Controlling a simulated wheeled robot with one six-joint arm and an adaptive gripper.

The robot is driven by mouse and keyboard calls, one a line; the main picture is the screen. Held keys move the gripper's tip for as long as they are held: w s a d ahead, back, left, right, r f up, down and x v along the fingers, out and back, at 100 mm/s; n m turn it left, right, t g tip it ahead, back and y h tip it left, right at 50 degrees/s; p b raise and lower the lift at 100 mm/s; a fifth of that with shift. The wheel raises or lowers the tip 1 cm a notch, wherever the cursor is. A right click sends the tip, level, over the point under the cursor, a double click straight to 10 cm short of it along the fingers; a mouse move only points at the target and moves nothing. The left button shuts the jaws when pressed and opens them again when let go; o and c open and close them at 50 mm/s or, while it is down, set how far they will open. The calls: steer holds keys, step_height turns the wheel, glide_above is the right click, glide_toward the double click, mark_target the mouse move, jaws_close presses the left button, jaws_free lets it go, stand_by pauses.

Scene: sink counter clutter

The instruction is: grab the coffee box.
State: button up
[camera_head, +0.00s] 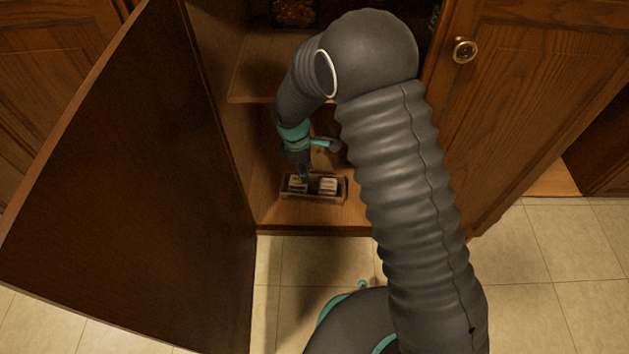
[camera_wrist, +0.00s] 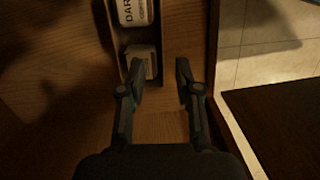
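A small open wooden box (camera_head: 313,197) sits on the cabinet floor near its front edge. It holds two pale packs. The right pack (camera_head: 328,185) and the left pack (camera_head: 297,184) show in the head view. In the wrist view, one pack (camera_wrist: 133,12) reads "DAR", cut off by the top edge, and a second pack (camera_wrist: 141,62) lies below it. I cannot tell which of these is the coffee box. My gripper (camera_wrist: 159,76) is open, with nothing seen between its fingertips. The left finger overlaps the box's near end in the picture; contact is unclear.
An open cabinet door (camera_head: 140,180) stands at left. The right cabinet door (camera_head: 530,90) has a brass knob. Cabinet walls and a shelf (camera_head: 270,70) surround my arm. Tiled floor (camera_head: 300,262) lies in front. A brownish object (camera_head: 325,155) sits behind the box, partly hidden.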

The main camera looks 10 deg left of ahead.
glide_above(312, 201)
steer(key=a, duration=0.1)
step_height(312, 201, down, 7)
steer(key=shift+a+r+b, duration=0.1)
steer(key=shift+b, duration=0.3)
steer(key=shift+w+d+f+b, duration=0.1)
steer(key=shift+d+f+b, duration=0.05)
steer(key=shift+f, duration=0.9)
steer(key=shift+s+d+f+b, duration=0.1)
steer(key=shift+d+f+b, duration=0.1)
steer(key=shift+f, duration=0.85)
steer(key=shift+w+d+f+b, duration=0.1)
steer(key=shift+d+f, duration=0.05)
steer(key=shift+f, duration=0.9)
jaws_close()
